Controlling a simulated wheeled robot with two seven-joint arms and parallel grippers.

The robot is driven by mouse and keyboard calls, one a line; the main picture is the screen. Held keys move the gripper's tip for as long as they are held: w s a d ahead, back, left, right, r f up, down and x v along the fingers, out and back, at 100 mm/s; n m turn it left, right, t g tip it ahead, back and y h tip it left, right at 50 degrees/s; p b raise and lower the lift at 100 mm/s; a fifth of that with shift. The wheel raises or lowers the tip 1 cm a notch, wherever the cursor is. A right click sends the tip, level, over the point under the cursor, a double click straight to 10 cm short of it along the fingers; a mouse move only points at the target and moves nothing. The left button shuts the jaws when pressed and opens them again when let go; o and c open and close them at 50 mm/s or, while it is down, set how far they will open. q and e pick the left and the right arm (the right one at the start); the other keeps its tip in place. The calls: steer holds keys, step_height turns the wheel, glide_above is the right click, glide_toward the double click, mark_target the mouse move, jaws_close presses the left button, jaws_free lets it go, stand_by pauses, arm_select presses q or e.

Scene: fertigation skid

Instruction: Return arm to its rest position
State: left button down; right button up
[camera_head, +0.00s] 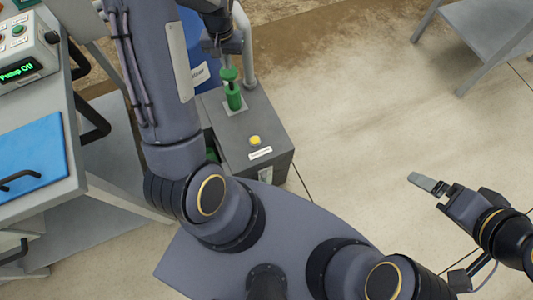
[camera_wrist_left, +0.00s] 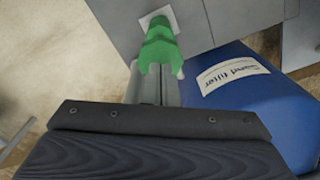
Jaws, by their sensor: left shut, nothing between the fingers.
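My left gripper (camera_head: 228,62) points down above the green valve handle (camera_head: 232,92) on the grey box (camera_head: 262,130). Its fingers are shut with nothing between them. In the left wrist view the green handle (camera_wrist_left: 159,45) shows just beyond the fingertips (camera_wrist_left: 150,85); I cannot tell whether they touch. My right gripper (camera_head: 430,184) is held out over bare floor at the right, away from any object. Its fingers are seen from the side, so their opening is unclear.
A blue sand filter tank (camera_wrist_left: 250,105) stands beside the handle. The grey box carries a yellow button (camera_head: 255,140). A bench with a control panel reading "Pump Off" (camera_head: 22,72) and a blue lid (camera_head: 30,155) is at left. A grey table (camera_head: 487,30) is at upper right; floor between is clear.

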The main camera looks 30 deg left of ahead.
stand_by(0.3)
arm_select(q)
steer(key=s+d+r+t+h+p, duration=0.1)
steer(key=s+d+r+t+p, duration=0.25)
steer(key=r, duration=0.75)
steer(key=s+d+r+h+p, duration=0.25)
steer(key=s+d+r, duration=0.3)
steer(key=r, duration=0.45)
arm_select(e)
step_height(320, 180, up, 12)
steer(key=p, duration=0.5)
steer(key=shift+f+p, duration=0.15)
steer(key=shift+p, duration=0.15)
arm_select(q)
steer(key=s+d+r+m+t, duration=0.2)
steer(key=s+d+r, duration=0.5)
steer(key=s, duration=0.5)
steer(key=shift+d+r+m, duration=0.3)
steer(key=shift+d+r, duration=0.1)
steer(key=shift+r, duration=0.3)
arm_select(e)
steer(key=shift+c, duration=0.5)
